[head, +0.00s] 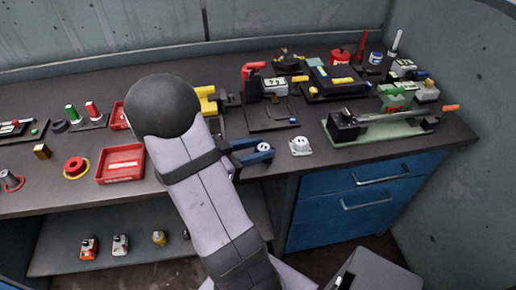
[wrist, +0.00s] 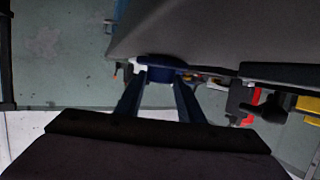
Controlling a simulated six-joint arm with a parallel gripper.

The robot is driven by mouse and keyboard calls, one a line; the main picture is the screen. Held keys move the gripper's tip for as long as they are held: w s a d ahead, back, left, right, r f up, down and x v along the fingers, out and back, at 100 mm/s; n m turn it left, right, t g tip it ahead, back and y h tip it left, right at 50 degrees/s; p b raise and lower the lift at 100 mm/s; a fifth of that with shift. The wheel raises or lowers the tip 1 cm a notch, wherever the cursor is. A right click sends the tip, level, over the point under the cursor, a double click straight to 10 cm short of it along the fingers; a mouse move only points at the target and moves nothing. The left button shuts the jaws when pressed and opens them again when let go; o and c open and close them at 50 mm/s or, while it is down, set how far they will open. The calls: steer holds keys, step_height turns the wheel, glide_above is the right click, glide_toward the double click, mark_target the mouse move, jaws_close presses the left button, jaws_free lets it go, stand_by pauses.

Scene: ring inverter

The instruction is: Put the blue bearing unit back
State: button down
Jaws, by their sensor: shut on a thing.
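The blue bearing unit (wrist: 164,74) shows in the wrist view as a dark blue rounded body between my two fingertips. My gripper (wrist: 160,88) is shut on it. In the head view my gripper (head: 262,152) is beside my arm, near the front edge of the workbench; the blue unit is hard to tell from the dark blue fingers there. A white bearing unit (head: 300,146) stands on the bench just right of my gripper. In the wrist view a white patch (wrist: 140,65) shows left of the blue unit.
A red tray (head: 121,164) lies left of my arm. A green-based fixture (head: 383,128) stands right of the white unit, and a black-based press (head: 270,113) behind my gripper. Blue drawers (head: 360,197) are below the bench. Several small units sit on the lower shelf (head: 60,258).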

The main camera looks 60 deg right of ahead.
steer(key=c, duration=1.2)
jaws_free()
steer(key=shift+f, duration=0.15)
steer(key=shift+w+a+r, duration=0.1)
steer(key=shift+a+r, duration=0.05)
steer(key=shift+r, duration=0.05)
steer(key=v, duration=1.1)
steer(key=shift+w+a+r+b, duration=0.15)
steer(key=shift+a+b, duration=0.15)
